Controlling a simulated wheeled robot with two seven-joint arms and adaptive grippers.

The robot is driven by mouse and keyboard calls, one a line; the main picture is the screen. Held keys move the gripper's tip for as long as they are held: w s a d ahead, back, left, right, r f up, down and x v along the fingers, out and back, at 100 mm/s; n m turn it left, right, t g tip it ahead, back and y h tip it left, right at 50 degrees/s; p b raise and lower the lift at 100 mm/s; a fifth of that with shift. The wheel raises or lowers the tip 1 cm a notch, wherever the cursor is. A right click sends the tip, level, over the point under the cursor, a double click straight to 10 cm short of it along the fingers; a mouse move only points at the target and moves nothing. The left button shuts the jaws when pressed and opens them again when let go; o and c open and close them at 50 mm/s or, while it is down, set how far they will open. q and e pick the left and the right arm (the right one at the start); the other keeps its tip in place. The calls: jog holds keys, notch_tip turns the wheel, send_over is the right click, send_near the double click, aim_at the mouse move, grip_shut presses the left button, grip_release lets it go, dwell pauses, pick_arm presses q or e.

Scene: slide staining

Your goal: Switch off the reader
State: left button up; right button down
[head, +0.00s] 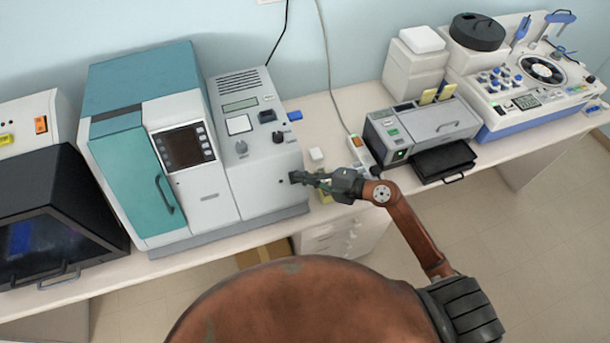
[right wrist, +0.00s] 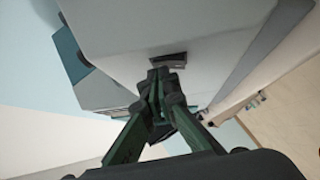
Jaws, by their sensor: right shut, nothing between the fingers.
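The light grey instrument (head: 258,160), which looks like the reader, stands against the right side of the teal-doored machine (head: 128,165). No readable label confirms its name. My right gripper (head: 295,177) is at its right side, fingers pointing left towards the housing. In the right wrist view, a small dark switch (right wrist: 167,61) sits on the pale housing (right wrist: 130,30). The closed, empty fingertips of the gripper (right wrist: 160,74) are right at its near edge. I cannot tell whether they touch it, or which way the switch is set. My left gripper is not in view.
A power strip (head: 359,150) with an orange switch and a small white block (head: 316,155) lie right of the instrument. A grey device (head: 420,125) with a black tray (head: 443,160) stands further right. The bench's front edge runs below my right gripper.

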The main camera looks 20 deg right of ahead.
jog(key=shift+f, duration=0.2)
jog(key=shift+s+r+p, duration=0.35)
jog(key=shift+p, duration=0.2)
jog(key=a+r+v, duration=0.1)
jog(key=r+v, duration=0.1)
jog(key=v, duration=1)
jog(key=shift+s+a+p, duration=0.15)
jog(key=shift+s+p, duration=0.15)
jog(key=shift+p, duration=0.1)
jog(key=shift+r, duration=0.15)
